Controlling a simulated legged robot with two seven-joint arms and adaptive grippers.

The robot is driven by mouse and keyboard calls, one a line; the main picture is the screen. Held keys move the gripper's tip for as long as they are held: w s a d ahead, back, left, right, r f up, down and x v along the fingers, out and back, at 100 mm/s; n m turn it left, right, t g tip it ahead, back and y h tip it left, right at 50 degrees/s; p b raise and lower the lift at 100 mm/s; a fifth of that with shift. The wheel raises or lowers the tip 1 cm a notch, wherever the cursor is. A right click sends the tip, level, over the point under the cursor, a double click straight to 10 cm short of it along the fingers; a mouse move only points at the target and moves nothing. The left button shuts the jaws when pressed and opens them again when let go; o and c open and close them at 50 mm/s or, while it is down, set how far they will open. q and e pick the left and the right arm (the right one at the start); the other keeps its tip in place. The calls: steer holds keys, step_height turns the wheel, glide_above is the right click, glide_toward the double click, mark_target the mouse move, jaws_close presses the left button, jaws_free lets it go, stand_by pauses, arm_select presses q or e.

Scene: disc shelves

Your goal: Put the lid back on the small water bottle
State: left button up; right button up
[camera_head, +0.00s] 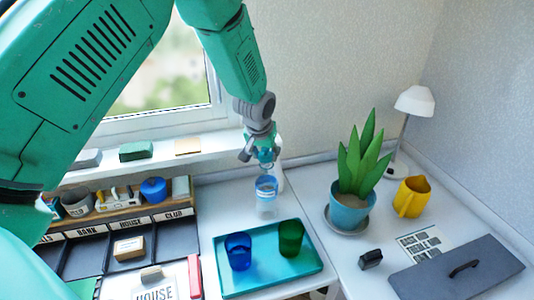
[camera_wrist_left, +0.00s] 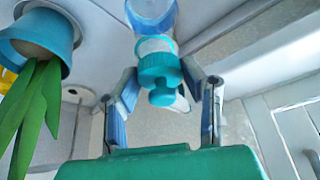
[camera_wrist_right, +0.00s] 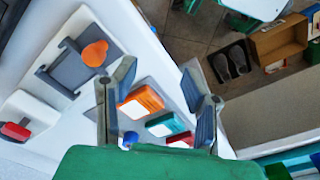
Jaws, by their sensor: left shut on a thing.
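The small clear water bottle (camera_head: 267,204) with a blue band stands upright on the white table behind the teal tray. My left gripper (camera_head: 258,153) is right above it, pointing down and shut on the teal lid (camera_head: 266,156). In the left wrist view the lid (camera_wrist_left: 160,75) sits between the two fingers, with the bottle (camera_wrist_left: 152,8) beyond it. The lid looks a little above the bottle in the head view; I cannot tell whether they touch. My right gripper (camera_wrist_right: 160,95) shows only in its wrist view, open with nothing between its fingers.
The teal tray (camera_head: 272,281) with blue (camera_head: 238,251) and green (camera_head: 290,238) cups lies in front of the bottle. A potted plant (camera_head: 349,212) stands to the right, a black sorter (camera_head: 160,238) to the left. Orange (camera_wrist_right: 140,102) and teal (camera_wrist_right: 166,124) boxes lie below my right gripper.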

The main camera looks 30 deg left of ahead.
arm_select(q)
steer(key=shift+d+r, duration=0.15)
steer(key=shift+d, duration=0.4)
arm_select(e)
steer(key=shift+d+r, duration=0.1)
steer(key=shift+d, duration=0.3)
arm_select(q)
steer(key=shift+a, duration=0.45)
arm_select(e)
steer(key=shift+a+r, duration=0.15)
steer(key=shift+a, duration=0.25)
arm_select(q)
steer(key=shift+d+p, duration=0.4)
arm_select(e)
steer(key=shift+d+r, duration=0.1)
steer(key=shift+d, duration=0.2)
arm_select(q)
steer(key=shift+a+f, duration=0.2)
steer(key=shift+a, duration=0.05)
arm_select(e)
steer(key=shift+a, duration=0.2)
steer(key=shift+r, duration=0.2)
steer(key=shift+d, duration=0.1)
